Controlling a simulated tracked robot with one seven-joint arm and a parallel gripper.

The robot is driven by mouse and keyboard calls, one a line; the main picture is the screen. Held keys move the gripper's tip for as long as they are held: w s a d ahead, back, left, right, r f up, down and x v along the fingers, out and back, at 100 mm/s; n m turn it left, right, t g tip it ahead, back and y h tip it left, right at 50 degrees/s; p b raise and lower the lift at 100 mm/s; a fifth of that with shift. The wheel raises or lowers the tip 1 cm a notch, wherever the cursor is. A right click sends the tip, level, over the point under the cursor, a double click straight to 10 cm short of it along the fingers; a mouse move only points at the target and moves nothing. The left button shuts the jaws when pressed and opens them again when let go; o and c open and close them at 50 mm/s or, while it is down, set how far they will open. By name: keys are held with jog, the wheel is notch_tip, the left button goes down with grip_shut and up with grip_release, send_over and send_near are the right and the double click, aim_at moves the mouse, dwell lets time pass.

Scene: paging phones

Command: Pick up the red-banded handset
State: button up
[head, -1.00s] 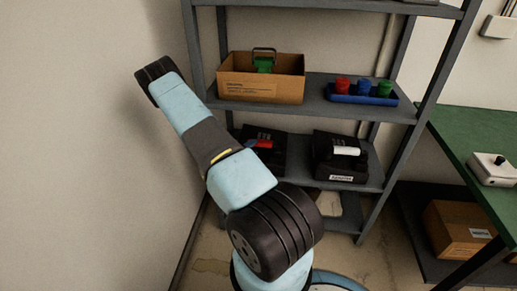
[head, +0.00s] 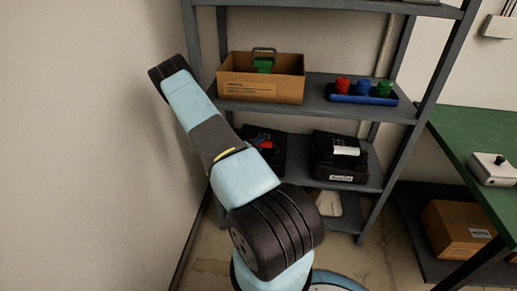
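Two black phones stand on the lower shelf. The left phone (head: 273,157) shows a small red patch (head: 266,145), which looks like the band of its handset; my arm hides much of this phone. The right phone (head: 324,165) has a handset with a white band (head: 346,150) and a pale label on its front. My arm rises from the bottom middle and leans up to the left in front of the shelf. My gripper is not visible; I cannot see its fingers.
The shelf above (head: 316,107) holds a cardboard box (head: 260,90) with a green item inside and a blue tray (head: 362,99) with red, blue and green pieces. A green table (head: 470,135) stands at right, with a cardboard box (head: 459,235) beneath. A wall is close on the left.

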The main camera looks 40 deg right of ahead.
grip_shut()
dwell(0.3)
